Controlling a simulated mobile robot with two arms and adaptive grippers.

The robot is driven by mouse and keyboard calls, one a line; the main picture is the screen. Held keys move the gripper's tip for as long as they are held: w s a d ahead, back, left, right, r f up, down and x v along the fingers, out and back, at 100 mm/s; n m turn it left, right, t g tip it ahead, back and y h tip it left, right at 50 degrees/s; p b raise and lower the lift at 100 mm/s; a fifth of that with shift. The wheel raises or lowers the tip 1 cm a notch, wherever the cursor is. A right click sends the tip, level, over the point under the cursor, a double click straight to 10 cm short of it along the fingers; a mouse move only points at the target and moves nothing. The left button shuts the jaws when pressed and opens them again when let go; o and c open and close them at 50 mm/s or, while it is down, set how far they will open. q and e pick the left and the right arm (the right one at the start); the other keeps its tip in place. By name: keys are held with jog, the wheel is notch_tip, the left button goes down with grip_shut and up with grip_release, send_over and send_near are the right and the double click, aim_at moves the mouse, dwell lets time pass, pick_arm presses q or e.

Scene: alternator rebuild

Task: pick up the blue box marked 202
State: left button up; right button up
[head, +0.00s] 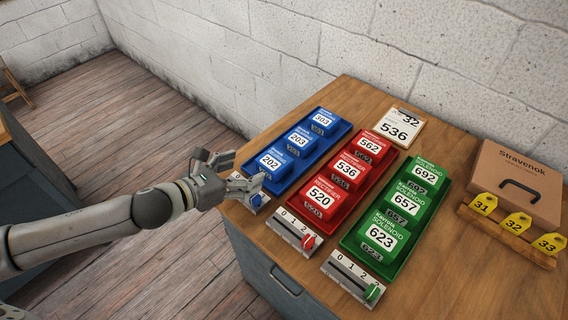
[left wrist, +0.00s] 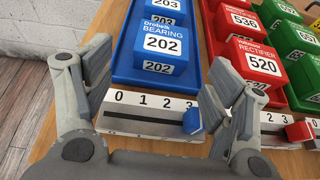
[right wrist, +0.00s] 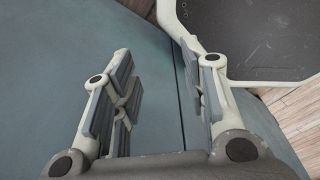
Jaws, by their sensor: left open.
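The blue box marked 202 (head: 271,162) sits at the near end of the blue tray (head: 318,158), in front of the boxes marked 203 (head: 300,139) and 303 (head: 323,121). In the left wrist view the 202 box (left wrist: 162,44) lies straight ahead, labelled Bearing. My left gripper (head: 236,172) is open and empty, at the table's left edge just short of the box. Its fingers in the left wrist view (left wrist: 158,90) stand apart over the slider strip, not touching the box. My right gripper (right wrist: 160,95) is open and empty, away from the boxes.
Slider strips with a blue (head: 256,200), red (head: 308,241) and green knob (head: 372,292) lie before the trays. The red tray (head: 382,172) stands right of the blue one, then the green tray (head: 425,212). A card marked 536 (head: 395,128) and a cardboard case (head: 515,180) lie further off.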

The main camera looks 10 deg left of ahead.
aim_at(271, 161)
pick_arm(q)
jog(key=shift+w+d+f, duration=0.2)
jog(key=shift+w+f, duration=0.05)
jog(key=shift+w+d, duration=0.2)
jog(key=shift+w, duration=0.05)
jog(key=p+x, duration=0.1)
jog(key=x, duration=0.2)
jog(key=shift+w+d+f, duration=0.15)
jog(key=shift+w+d, duration=0.1)
jog(key=shift+w, duration=0.05)
jog(key=shift+w+d+f, duration=0.25)
jog(key=shift+w, duration=0.1)
jog(key=shift+w+d+f, duration=0.15)
jog(key=shift+w+d, duration=0.2)
jog(key=p+x, duration=0.1)
jog(key=x, duration=0.2)
jog(key=shift+d, duration=0.1)
jog(key=shift+w+d+f, duration=0.3)
jog(key=shift+w, duration=0.1)
pick_arm(e)
jog(key=shift+s+r, duration=0.35)
jog(key=shift+r, duration=0.5)
